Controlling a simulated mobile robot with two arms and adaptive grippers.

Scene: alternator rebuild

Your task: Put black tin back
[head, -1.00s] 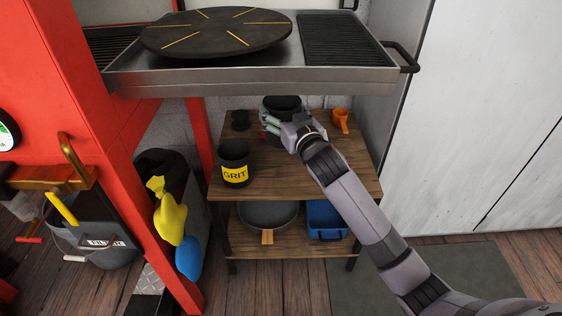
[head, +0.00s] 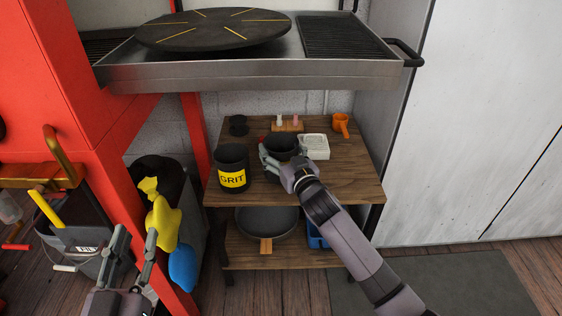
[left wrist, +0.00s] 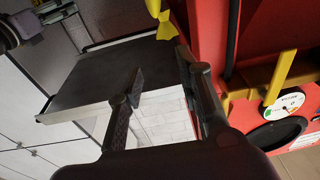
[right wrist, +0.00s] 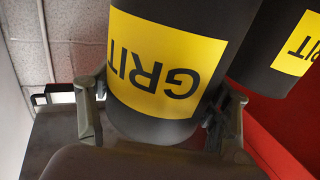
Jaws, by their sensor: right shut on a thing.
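My right gripper (head: 283,163) is shut on a black tin (head: 283,142) over the upper wooden shelf, right of a second black tin (head: 232,168) with a yellow GRIT label. In the right wrist view the held tin (right wrist: 165,70) fills the space between the fingers, its yellow GRIT label upside down. The second tin (right wrist: 285,60) shows close beside it there. I cannot tell whether the held tin's base touches the shelf. My left gripper (head: 135,245) is open and empty at the lower left; its spread fingers also show in the left wrist view (left wrist: 167,88).
The upper shelf (head: 335,183) also holds a white box (head: 315,146), an orange cup (head: 341,123) and a small rack (head: 287,126). A pan (head: 267,221) and blue bin (head: 316,236) sit below. A steel tray (head: 250,76) overhangs. A red frame (head: 120,170) stands left.

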